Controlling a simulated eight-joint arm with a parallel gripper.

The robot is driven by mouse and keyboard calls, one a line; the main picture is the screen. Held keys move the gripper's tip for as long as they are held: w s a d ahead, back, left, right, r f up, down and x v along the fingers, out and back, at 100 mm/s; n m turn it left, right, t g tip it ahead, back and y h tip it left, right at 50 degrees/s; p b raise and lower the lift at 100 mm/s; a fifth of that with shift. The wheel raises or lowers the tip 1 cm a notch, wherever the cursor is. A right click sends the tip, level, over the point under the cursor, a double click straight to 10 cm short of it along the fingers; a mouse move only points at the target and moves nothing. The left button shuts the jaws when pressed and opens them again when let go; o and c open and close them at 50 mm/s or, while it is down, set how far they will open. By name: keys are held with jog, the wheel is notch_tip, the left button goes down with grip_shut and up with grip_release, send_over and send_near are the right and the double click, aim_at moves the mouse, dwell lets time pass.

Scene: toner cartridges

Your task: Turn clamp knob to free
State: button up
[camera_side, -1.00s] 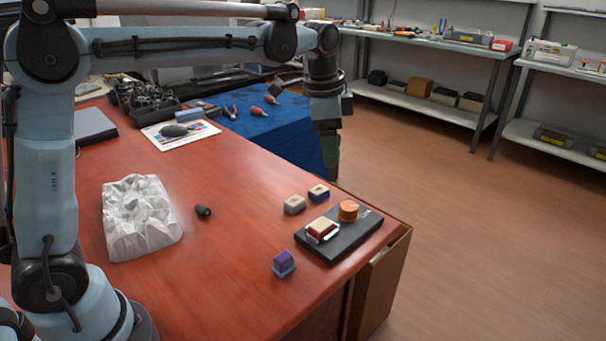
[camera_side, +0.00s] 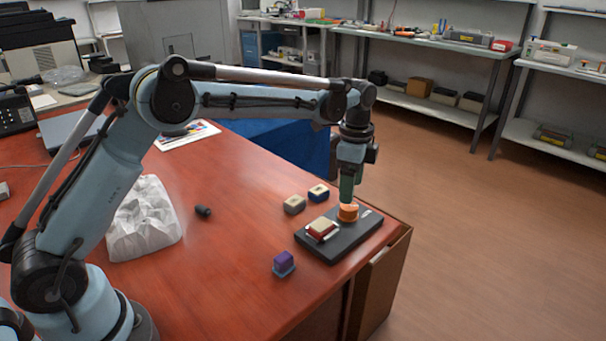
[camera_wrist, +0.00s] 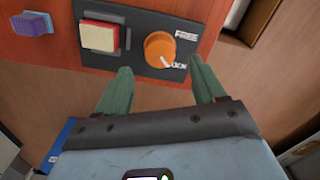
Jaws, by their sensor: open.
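The orange clamp knob (camera_side: 347,213) stands on a dark plate (camera_side: 352,239) near the table's right edge. In the wrist view the knob (camera_wrist: 160,49) has a pale pointer mark at its lower right, toward partly hidden lettering; the word FREE is printed above it to the right. A cream and red cartridge (camera_side: 321,229) sits on the same plate, left of the knob. My gripper (camera_side: 348,199) is directly above the knob, pointing down. In the wrist view its two green fingers (camera_wrist: 160,78) are apart, with the knob between and just beyond their tips. Contact cannot be told.
A purple and teal cartridge (camera_side: 284,263) is left of the plate. A grey-beige one (camera_side: 294,205) and a blue and cream one (camera_side: 318,193) stand behind it. A small black cylinder (camera_side: 203,211) and crumpled white paper (camera_side: 144,219) lie farther left. The table drops off at right.

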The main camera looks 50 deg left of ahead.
aim_at(349, 210)
notch_tip(349, 210, down, 6)
jog(key=shift+r, duration=0.15)
dwell(0.3)
jog(key=c, duration=1.1)
jog(key=shift+o, duration=0.2)
